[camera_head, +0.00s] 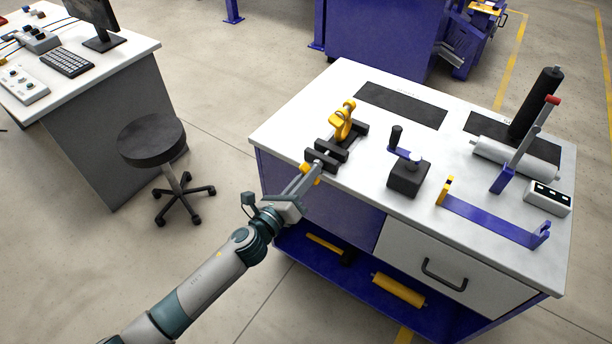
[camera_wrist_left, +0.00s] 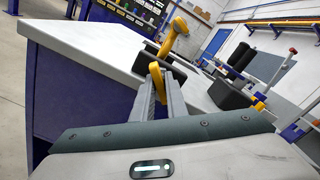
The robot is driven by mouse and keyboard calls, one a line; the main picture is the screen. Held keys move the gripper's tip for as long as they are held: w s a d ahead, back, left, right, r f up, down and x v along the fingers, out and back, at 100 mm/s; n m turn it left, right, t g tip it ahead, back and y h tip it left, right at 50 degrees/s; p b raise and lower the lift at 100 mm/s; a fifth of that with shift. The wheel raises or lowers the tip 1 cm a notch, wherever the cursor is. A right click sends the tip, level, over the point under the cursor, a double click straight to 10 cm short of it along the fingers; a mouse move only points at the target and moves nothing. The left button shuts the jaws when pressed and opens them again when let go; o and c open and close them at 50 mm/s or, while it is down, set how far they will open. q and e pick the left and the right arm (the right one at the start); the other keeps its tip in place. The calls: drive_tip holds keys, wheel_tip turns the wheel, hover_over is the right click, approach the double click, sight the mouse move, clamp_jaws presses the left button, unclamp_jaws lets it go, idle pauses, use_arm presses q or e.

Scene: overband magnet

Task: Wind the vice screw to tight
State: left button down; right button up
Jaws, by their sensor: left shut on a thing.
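The vice (camera_head: 332,150) is a dark block with parallel jaws at the near left edge of the white workbench. A yellow part (camera_head: 342,121) stands up in it. A yellow handle (camera_head: 311,174) sits at the vice's front end, and it also shows in the left wrist view (camera_wrist_left: 156,77) between my fingers. My left gripper (camera_head: 309,172) reaches in from the left and is shut on this handle. The fingers hide part of the handle and the screw behind it. My right gripper does not show in either view.
A black block with a crank (camera_head: 408,177) stands right of the vice. Dark mats (camera_head: 402,105) lie at the back. A stool (camera_head: 152,140) stands left on open floor.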

use_arm(q)
drive_tip(key=m, duration=0.4)
drive_tip(key=shift+f, duration=0.1)
drive_tip(key=shift+p, duration=0.3)
drive_tip(key=m+p, duration=0.1)
drive_tip(key=m, duration=0.2)
drive_tip(key=shift+m, duration=0.9)
drive_tip(key=m+p, duration=0.1)
drive_tip(key=m, duration=0.1)
drive_tip(key=shift+m, duration=0.3)
drive_tip(key=shift+m+p, duration=0.35)
drive_tip(key=shift+m, duration=0.75)
